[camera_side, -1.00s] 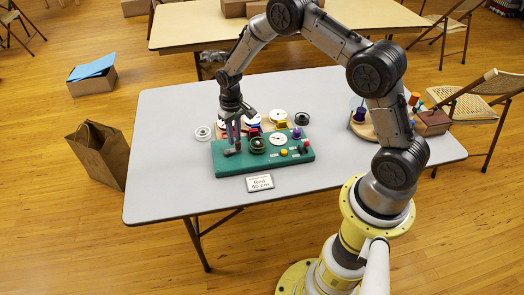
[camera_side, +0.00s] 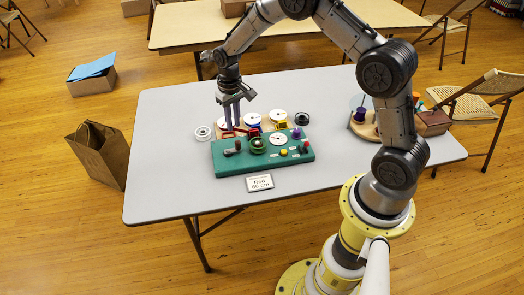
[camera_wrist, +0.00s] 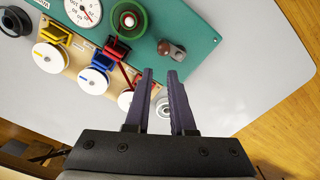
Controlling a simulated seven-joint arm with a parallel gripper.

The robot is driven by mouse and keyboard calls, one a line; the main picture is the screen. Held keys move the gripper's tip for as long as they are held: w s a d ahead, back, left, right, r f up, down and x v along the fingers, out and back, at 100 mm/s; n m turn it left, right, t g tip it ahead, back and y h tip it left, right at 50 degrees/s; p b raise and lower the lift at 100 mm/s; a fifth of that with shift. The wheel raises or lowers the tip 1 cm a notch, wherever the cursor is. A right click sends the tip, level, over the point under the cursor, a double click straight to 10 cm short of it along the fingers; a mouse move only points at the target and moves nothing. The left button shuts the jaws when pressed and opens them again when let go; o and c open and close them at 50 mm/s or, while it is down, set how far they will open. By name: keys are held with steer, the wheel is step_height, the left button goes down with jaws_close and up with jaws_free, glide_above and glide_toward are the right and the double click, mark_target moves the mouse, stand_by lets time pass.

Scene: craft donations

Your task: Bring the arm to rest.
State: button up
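My gripper (camera_side: 233,125) hangs in the air, fingers down, over the back left corner of the green panel (camera_side: 220,167). In the wrist view my gripper (camera_wrist: 160,74) shows two dark fingers with a clear gap and nothing between them. The brown-knobbed lever (camera_side: 232,149) on the panel's left end stands apart from the fingers; it also shows in the wrist view (camera_wrist: 172,48). A green wheel (camera_wrist: 128,20) with a red centre and a white dial (camera_side: 278,139) sit beside it.
Behind the panel, a wooden rack holds white-topped spools (camera_wrist: 92,80) in red, blue and yellow holders. A white ring (camera_side: 203,134) and a black ring (camera_side: 302,119) lie nearby. A sign (camera_side: 259,182) lies in front. The grey table (camera_side: 165,165) is clear at left.

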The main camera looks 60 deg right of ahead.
mark_target(238, 142)
steer(key=o, duration=0.4)
steer(key=shift+w, duration=0.15)
steer(key=shift+w+d+f+t, duration=0.25)
steer(key=shift+f+t, duration=0.2)
steer(key=shift+t, duration=0.15)
steer(key=shift+s+a+r+t+h, duration=0.15)
steer(key=shift+s+a+t, duration=0.15)
steer(key=shift+s, duration=0.2)
steer(key=shift+s+a+r+t+h, duration=0.1)
steer(key=shift+s+a+t, duration=0.05)
steer(key=shift+s+t, duration=0.25)
steer(key=shift+s+a+r+t+h, duration=0.15)
steer(key=shift+s+a+t, duration=0.15)
steer(key=shift+s, duration=0.25)
steer(key=shift+f, duration=3.75)
